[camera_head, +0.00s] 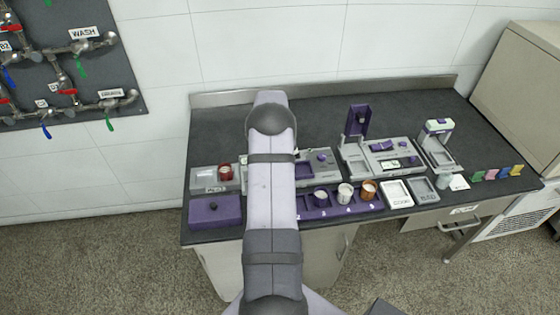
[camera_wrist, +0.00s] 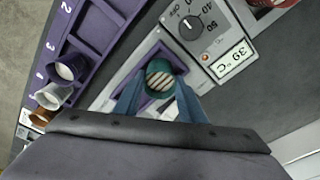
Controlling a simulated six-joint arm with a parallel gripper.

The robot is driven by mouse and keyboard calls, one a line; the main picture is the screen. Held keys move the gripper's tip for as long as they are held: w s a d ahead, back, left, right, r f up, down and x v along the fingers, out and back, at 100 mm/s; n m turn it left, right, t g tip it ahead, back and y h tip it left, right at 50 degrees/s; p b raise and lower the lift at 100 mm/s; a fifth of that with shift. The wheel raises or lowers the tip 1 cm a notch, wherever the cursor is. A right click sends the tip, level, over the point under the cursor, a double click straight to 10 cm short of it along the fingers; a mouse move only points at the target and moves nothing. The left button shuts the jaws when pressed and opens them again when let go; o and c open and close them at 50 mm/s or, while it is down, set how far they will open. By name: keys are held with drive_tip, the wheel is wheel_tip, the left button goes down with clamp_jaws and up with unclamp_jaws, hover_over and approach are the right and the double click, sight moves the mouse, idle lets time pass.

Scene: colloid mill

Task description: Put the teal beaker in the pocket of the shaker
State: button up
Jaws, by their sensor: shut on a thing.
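The teal beaker (camera_wrist: 160,76) is between my gripper's blue fingers in the wrist view, seen from above with pale stripes across its mouth. My gripper (camera_wrist: 158,90) is shut on it. The beaker is over the purple square pocket (camera_wrist: 183,66) of the grey shaker (camera_wrist: 229,42), with purple edges showing around it. I cannot tell whether its base touches the pocket floor. In the head view the shaker (camera_head: 325,171) is partly behind my arm, and the gripper and teal beaker are hidden there.
A purple numbered rack (camera_head: 308,214) in front holds several cups, including a white cup (camera_head: 345,192) and an orange cup (camera_head: 369,190). A red beaker (camera_head: 226,172) stands left. A purple box (camera_head: 214,211) is at the front left. Other machines (camera_head: 386,158) stand right of the shaker.

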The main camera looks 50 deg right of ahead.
drive_tip(key=shift+f, duration=0.2)
drive_tip(key=o, duration=1)
drive_tip(key=shift+o, duration=0.2)
drive_tip(key=shift+r, duration=0.1)
wheel_tip(320, 180, up, 12)
drive_tip(key=a+b, duration=0.1)
drive_tip(key=b, duration=0.2)
drive_tip(key=shift+w+a, duration=0.15)
drive_tip(key=shift+a, duration=0.05)
drive_tip(key=shift+r, duration=0.1)
